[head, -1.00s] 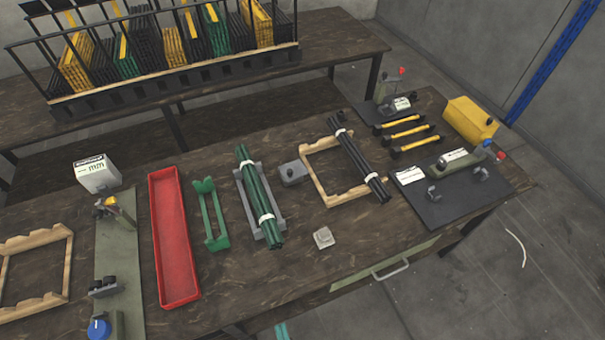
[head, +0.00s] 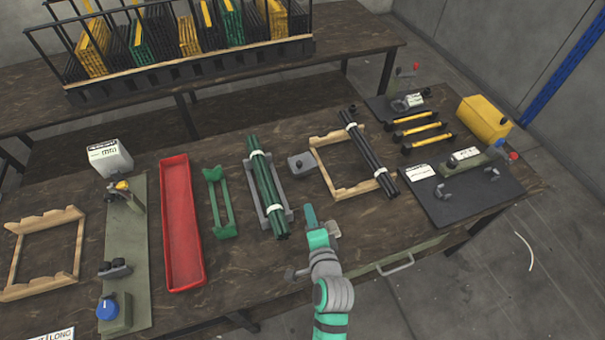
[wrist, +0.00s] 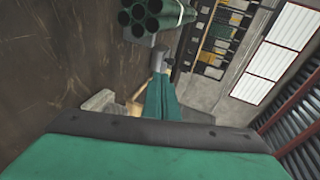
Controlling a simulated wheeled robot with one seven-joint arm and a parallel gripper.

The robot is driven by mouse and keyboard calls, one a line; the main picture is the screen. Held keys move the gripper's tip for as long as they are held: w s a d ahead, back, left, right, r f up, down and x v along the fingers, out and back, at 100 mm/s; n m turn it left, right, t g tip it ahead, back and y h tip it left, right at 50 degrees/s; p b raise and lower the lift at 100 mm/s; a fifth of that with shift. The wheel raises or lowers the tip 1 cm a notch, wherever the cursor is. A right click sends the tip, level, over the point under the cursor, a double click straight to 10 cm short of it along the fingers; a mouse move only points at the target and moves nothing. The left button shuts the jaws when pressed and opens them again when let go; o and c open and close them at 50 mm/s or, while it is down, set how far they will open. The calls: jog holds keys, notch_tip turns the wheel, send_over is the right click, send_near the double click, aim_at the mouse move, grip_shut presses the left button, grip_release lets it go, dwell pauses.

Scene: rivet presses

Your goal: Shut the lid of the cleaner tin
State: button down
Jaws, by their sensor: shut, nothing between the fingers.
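No tin with a plainly open lid shows, and I cannot tell for sure which thing is the cleaner tin. A small pale grey, block-like thing (head: 334,228) stands near the bench's front edge, partly hidden by my gripper (head: 310,214). It seems to show as a pale shape left of my fingers in the wrist view (wrist: 100,102). A darker grey box with a knob on top (head: 302,166) sits farther back, between the green tubes and the wooden frame. My gripper is shut and empty, above the front of the bench; its fingers also show in the wrist view (wrist: 160,96).
Dark green tubes (head: 265,190) lie in a grey cradle, left of my gripper. Beyond it, dark tubes (head: 367,150) lie across a wooden frame (head: 327,182). A red tray (head: 181,225) is at left, a black press board (head: 460,203) and yellow canister (head: 484,118) at right.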

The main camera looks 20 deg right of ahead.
jog(key=shift+w+d+r+m, duration=0.25)
jog(key=shift+w+d+r, duration=0.05)
jog(key=shift+w, duration=0.25)
jog(key=shift+w+d+r+m, duration=0.25)
jog(key=shift+w+d, duration=0.05)
jog(key=shift+w, duration=0.25)
send_near(297, 166)
jog(key=w+f, duration=0.1)
jog(key=w+d+f, duration=0.1)
jog(key=w, duration=0.1)
jog(key=shift+w+d, duration=0.2)
jog(key=shift+d, duration=0.05)
jog(key=shift+x, duration=0.85)
jog(key=shift+r, duration=0.2)
jog(key=shift+w+a, duration=0.4)
jog(key=shift+w, duration=0.25)
jog(key=shift+w+a+r, duration=0.1)
jog(key=shift+w+a, duration=0.05)
jog(key=shift+a, duration=0.1)
jog(key=shift+w+a+r+y, duration=0.1)
jog(key=shift+w+y, duration=0.05)
jog(key=shift+y, duration=0.15)
